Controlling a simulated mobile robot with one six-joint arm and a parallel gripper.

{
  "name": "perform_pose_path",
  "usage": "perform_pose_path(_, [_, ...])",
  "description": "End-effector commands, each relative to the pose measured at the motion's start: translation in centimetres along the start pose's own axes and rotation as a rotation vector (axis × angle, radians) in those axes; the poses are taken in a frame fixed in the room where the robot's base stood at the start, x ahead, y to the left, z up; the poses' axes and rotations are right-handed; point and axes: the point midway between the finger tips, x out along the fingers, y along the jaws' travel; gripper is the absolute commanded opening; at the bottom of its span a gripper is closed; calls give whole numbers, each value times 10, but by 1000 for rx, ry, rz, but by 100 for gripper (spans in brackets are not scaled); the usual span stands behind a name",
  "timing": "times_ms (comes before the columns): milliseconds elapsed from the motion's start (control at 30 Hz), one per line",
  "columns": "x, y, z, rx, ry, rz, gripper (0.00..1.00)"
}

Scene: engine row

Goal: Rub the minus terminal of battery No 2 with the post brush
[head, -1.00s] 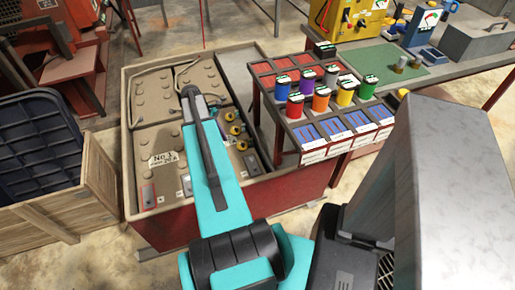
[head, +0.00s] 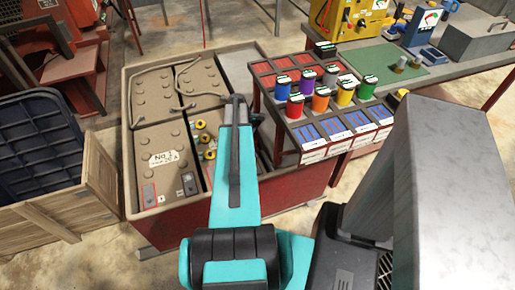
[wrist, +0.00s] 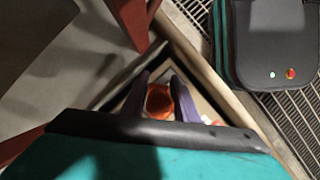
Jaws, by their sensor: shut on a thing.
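Several tan batteries stand in a red box with a tan rim (head: 131,90). The near left battery (head: 160,140) has a label starting "No"; its number is hard to read. My arm covers the right side of the box, and my gripper's jaws are hidden in the head view. In the wrist view my gripper (wrist: 160,84) is shut on an orange-red thing (wrist: 159,101), probably the post brush, of which only the end shows. It is over the corner of the box. I cannot make out a battery terminal under it, and no contact is visible.
A rack of coloured pots (head: 296,107) and blue trays stands close right of the box. Its red leg (wrist: 132,18) shows in the wrist view. A wooden crate with a dark blue bin (head: 38,140) stands left. A green mat (head: 385,58) lies on the bench behind.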

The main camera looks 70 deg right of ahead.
Motion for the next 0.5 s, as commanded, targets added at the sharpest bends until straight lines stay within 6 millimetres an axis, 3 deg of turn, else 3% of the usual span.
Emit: perform_pose_path(500, [19,0,-8,0,0,0,4])
